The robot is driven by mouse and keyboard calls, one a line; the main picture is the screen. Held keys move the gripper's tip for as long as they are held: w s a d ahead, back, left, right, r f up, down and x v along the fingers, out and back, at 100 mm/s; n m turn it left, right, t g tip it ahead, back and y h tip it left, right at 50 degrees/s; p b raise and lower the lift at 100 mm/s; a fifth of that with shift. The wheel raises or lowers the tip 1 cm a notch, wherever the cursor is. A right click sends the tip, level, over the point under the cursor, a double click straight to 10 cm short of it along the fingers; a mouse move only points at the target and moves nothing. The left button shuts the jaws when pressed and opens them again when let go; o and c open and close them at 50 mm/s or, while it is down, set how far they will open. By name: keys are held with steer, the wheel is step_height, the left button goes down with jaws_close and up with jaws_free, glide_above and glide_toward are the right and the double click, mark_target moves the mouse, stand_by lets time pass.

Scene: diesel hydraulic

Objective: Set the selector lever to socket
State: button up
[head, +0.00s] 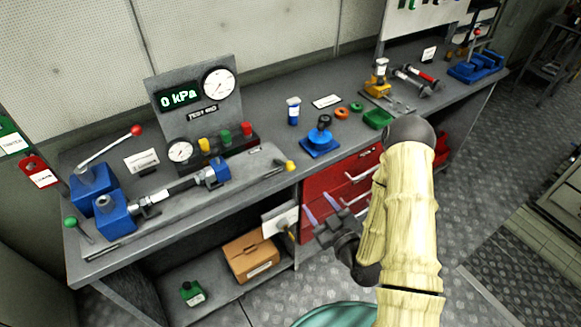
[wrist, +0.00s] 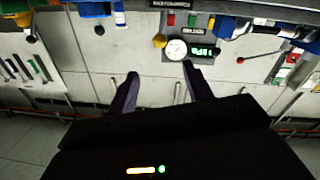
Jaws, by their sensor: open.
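Several levers stand on the workbench; I cannot read which is the selector lever. A yellow-knobbed lever (head: 289,165) is at the bench's front edge, right of the blue clamp fixture. A red-knobbed lever (head: 112,143) slants up from a blue block at the left. A green-knobbed lever (head: 71,224) is at the bench's front left corner. No socket marking is readable. My gripper (head: 321,207) is open and empty, in front of the red drawers, below and right of the yellow knob. In the wrist view my gripper (wrist: 160,71) has its fingers apart with nothing between; a yellow knob (wrist: 160,41) shows beyond them.
The test rig panel (head: 192,92) reads 0 kPa. A cardboard box (head: 250,256) is on the lower shelf. The floor at right is mostly clear.

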steer(key=b, duration=1.3)
glide_toward(292, 169)
steer(key=x, duration=0.3)
steer(key=p+x, duration=0.2)
steer(key=x, duration=0.5)
steer(key=shift+w+a+f, duration=0.1)
steer(key=shift+w+a, duration=0.25)
steer(key=shift+w, duration=0.3)
steer(key=shift+d, duration=0.1)
jaws_close()
